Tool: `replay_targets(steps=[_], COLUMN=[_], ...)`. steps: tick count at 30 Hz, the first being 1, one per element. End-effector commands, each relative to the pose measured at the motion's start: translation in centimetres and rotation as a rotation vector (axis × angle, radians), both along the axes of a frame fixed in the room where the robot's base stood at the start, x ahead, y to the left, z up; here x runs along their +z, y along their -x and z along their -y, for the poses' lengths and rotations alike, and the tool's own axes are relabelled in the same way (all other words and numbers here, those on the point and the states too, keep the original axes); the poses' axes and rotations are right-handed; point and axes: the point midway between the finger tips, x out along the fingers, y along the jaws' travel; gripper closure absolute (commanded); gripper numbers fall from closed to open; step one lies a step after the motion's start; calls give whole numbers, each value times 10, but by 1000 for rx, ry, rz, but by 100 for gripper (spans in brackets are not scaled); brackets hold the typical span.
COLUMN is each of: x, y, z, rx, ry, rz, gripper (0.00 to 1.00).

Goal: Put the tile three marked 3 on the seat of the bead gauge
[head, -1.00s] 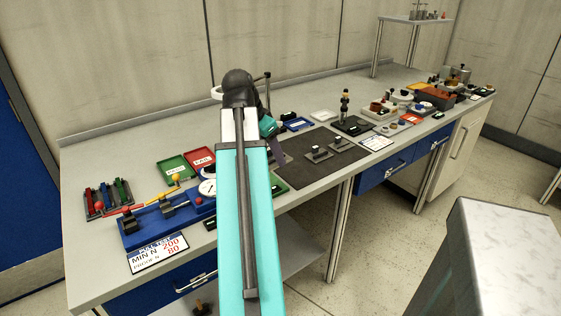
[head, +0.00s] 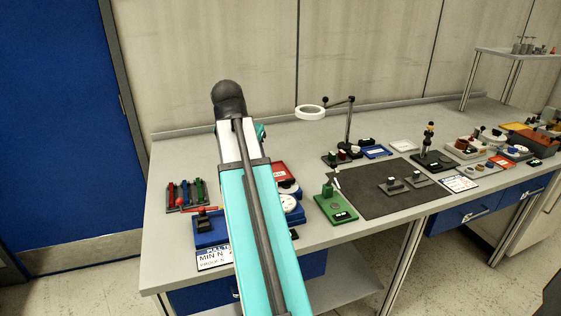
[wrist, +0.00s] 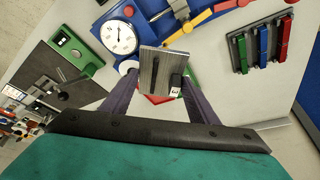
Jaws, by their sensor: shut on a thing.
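My gripper (wrist: 160,88) is shut on a grey ridged plate with a small handle and a black block bearing a white label that reads 3, the tile three (wrist: 151,66). It is held above the bench's left part. In the wrist view the blue fixture (wrist: 148,10) with the white dial (wrist: 118,37) lies beyond it. In the head view my arm hides my gripper and the tile. A green-based stand (head: 337,204) with a black label is to the right of my arm; it may be the bead gauge, but I cannot read its label.
A dark mat (head: 365,200) carries two similar grey plates (head: 396,186). A post with a white ring magnifier (head: 310,112) rises behind it. Coloured clips stand in a rack (head: 186,194) at the left. Red and green trays lie partly hidden beneath my gripper.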

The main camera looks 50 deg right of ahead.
Motion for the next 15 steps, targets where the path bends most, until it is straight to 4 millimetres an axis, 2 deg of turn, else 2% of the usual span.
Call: replay_targets(steps=[1,7,9,15], x=[2,4,-9,-31], y=[-14,-58,-74,-114], z=[-13,-64,-84,-145], rx=[48,237,323,559], ry=[1,7,3,1], rz=[2,4,3,1], gripper=[77,77,77,77])
